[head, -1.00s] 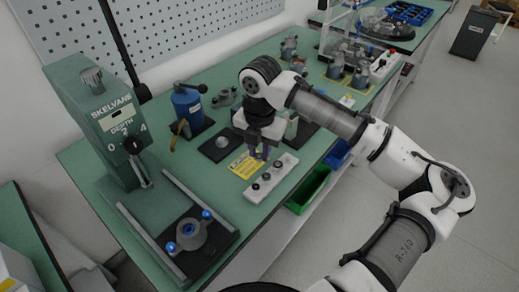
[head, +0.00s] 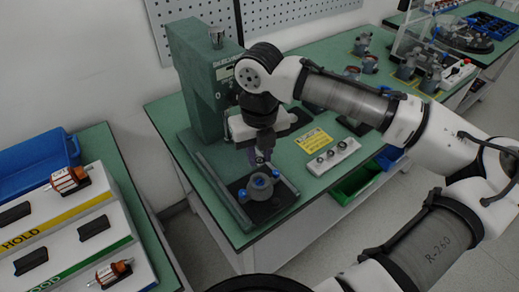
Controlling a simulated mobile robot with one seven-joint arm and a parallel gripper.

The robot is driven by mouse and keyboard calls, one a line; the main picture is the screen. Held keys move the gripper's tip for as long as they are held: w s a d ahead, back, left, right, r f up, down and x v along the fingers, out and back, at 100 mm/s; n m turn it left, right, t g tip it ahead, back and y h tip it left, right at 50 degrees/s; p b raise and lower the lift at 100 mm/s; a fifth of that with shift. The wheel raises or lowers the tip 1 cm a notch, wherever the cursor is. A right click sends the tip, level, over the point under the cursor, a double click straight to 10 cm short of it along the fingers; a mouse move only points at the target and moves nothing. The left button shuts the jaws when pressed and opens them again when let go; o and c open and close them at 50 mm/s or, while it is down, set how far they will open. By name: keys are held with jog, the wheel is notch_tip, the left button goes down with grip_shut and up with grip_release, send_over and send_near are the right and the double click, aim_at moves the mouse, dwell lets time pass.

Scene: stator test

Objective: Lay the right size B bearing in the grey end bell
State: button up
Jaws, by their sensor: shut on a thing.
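The grey end bell (head: 260,189) sits on the dark plate of the green press, with blue clamps beside it. My gripper (head: 261,160) points down just above the end bell. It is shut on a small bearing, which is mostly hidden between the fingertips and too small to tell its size. A white bearing block (head: 348,153) stands to the right on the bench, with small dark round bearings or seats along its top. The end bell's centre is partly hidden beneath the fingertips.
The green press (head: 197,85) rises behind my gripper, close to it. A yellow label card (head: 314,141) lies by the white block. A separate bench at left carries a sloped HOLD board (head: 75,225) with orange rotors and a blue bin (head: 35,163).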

jog(key=shift+w+f+b, duration=0.1)
jog(key=shift+f+b, duration=2.45)
jog(key=shift+f, duration=0.1)
jog(key=shift+f, duration=0.6)
jog(key=shift+f, duration=0.25)
jog(key=o, duration=0.7)
jog(key=shift+o, duration=0.2)
notch_tip(320, 180, up, 14)
jog(key=shift+b, duration=0.35)
